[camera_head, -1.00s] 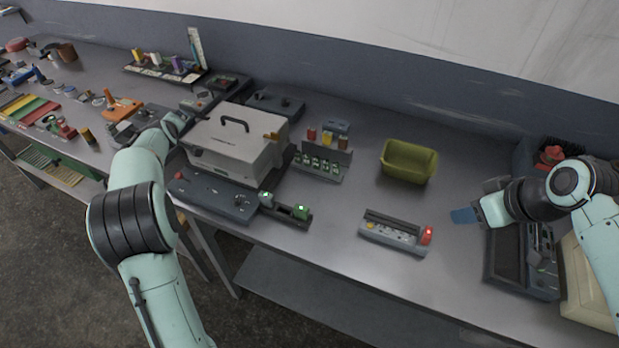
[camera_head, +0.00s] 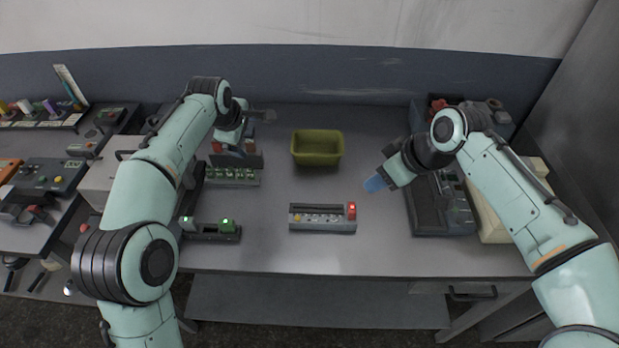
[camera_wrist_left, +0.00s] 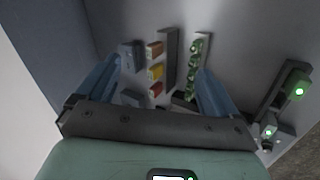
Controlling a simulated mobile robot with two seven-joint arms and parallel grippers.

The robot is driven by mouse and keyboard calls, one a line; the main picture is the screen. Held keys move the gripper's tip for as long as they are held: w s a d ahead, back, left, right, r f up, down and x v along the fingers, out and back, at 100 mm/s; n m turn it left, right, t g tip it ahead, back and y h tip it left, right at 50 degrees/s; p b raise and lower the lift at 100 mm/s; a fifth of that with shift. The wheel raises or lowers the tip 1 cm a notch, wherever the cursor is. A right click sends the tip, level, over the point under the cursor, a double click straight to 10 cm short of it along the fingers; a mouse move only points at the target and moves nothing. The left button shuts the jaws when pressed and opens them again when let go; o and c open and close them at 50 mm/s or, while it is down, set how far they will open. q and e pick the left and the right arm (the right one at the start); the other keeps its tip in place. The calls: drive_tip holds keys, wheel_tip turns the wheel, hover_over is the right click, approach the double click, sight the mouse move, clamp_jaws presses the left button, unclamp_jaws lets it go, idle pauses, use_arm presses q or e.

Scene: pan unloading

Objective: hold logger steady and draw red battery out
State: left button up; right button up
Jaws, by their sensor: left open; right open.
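The logger (camera_head: 322,224) is a long grey unit lying on the middle of the bench, with small buttons along its face. A red, glowing block (camera_head: 351,210), which looks like the red battery, sits at its right end. My left gripper (camera_head: 262,116) is open in the head view, far behind the logger and to its left.
A rack (camera_head: 232,177) with green cells stands left of the logger; coloured blocks (camera_wrist_left: 155,72) are behind it. A green bin (camera_head: 317,146) stands behind the logger. A dark device (camera_head: 440,205) lies at the right, and a unit with green lights (camera_head: 212,232) at the left. Bench around the logger is clear.

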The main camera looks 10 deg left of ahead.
use_arm(q)
drive_tip(key=s+d+f+n+g, duration=0.1)
drive_tip(key=s+d+f+g, duration=0.15)
drive_tip(key=d, duration=0.75)
drive_tip(key=n+g, duration=0.2)
drive_tip(key=g, duration=0.2)
approach(311, 214)
wheel_tip(311, 214, down, 10)
drive_tip(key=shift+s+a+r, duration=0.1)
